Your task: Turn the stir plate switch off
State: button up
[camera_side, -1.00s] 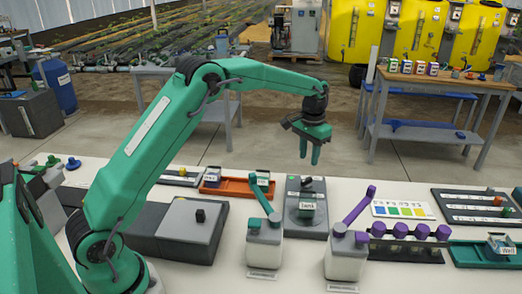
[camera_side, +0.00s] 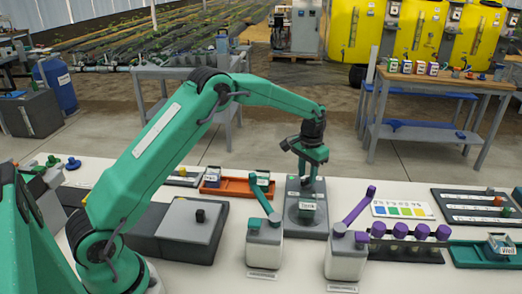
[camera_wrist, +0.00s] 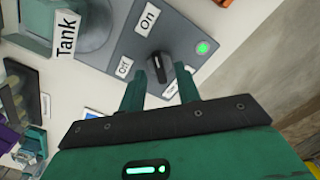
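The stir plate (camera_side: 306,227) is a dark grey box on the white bench, with a beaker labelled "Tank" (camera_side: 307,206) on it. In the wrist view its panel (camera_wrist: 190,25) carries a black rotary switch (camera_wrist: 159,66), labels "On" (camera_wrist: 148,17) and "Off" (camera_wrist: 124,67), and a lit green lamp (camera_wrist: 203,47). The switch's long axis runs roughly towards "On". My gripper (camera_side: 308,181) points down over the far end of the stir plate. In the wrist view my gripper (camera_wrist: 160,70) is open, with the switch between its fingertips in the picture; I cannot tell whether they touch it.
A white bottle with a teal arm (camera_side: 264,245) and one with a purple arm (camera_side: 346,259) stand in front. An orange tray (camera_side: 225,187) lies to the left, a colour chart (camera_side: 403,210) and a rack with purple caps (camera_side: 405,248) to the right.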

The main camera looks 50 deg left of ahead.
jog(key=shift+f, duration=0.65)
grip_shut()
